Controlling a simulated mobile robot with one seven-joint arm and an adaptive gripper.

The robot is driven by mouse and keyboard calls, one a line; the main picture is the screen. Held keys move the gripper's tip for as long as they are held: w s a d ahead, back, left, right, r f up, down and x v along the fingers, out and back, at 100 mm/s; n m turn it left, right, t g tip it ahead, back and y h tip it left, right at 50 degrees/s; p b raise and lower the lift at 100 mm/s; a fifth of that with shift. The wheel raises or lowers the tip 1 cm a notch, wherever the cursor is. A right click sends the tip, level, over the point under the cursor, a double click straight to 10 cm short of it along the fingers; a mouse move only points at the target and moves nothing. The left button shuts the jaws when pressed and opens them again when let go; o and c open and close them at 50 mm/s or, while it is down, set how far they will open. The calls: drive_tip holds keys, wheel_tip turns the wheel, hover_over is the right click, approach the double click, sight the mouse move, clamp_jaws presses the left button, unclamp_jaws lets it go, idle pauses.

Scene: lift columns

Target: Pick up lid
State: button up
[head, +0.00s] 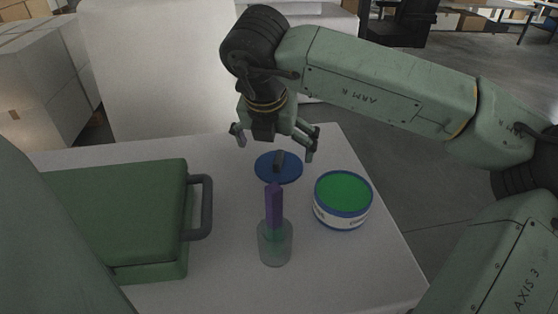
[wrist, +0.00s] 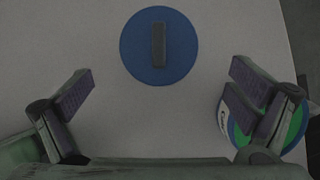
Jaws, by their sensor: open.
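The lid (head: 265,169) is a round blue disc with a dark grey bar handle, lying flat on the white table. In the wrist view the lid (wrist: 131,47) lies at the top, ahead of my fingers and slightly left of the middle between them, its handle pointing up and down the picture. My gripper (head: 274,150) is open and empty above the table, over the far side of the lid. Its two fingers also show in the wrist view (wrist: 160,90), spread wide and apart from the lid.
A green-topped round tub (head: 342,201) stands right of the lid, partly behind my right finger in the wrist view. A clear cup (head: 275,245) holding an upright purple stick (head: 274,207) stands nearer. A green case (head: 120,215) with a grey handle lies at left. Boxes (head: 40,85) stand beyond.

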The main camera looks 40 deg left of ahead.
sight(279, 159)
drive_tip(key=shift+w+a+p+x, duration=0.15)
drive_tip(key=shift+p+x, duration=0.4)
drive_tip(key=shift+x, duration=0.95)
drive_tip(key=shift+w+a+p+x, duration=0.15)
drive_tip(key=shift+p+x, duration=0.4)
drive_tip(key=shift+x, duration=0.95)
drive_tip(key=shift+r, duration=0.15)
drive_tip(key=shift+c, duration=0.6)
drive_tip(key=c, duration=2.1)
drive_tip(key=shift+s+d, duration=0.1)
clamp_jaws()
drive_tip(key=shift+d, duration=0.1)
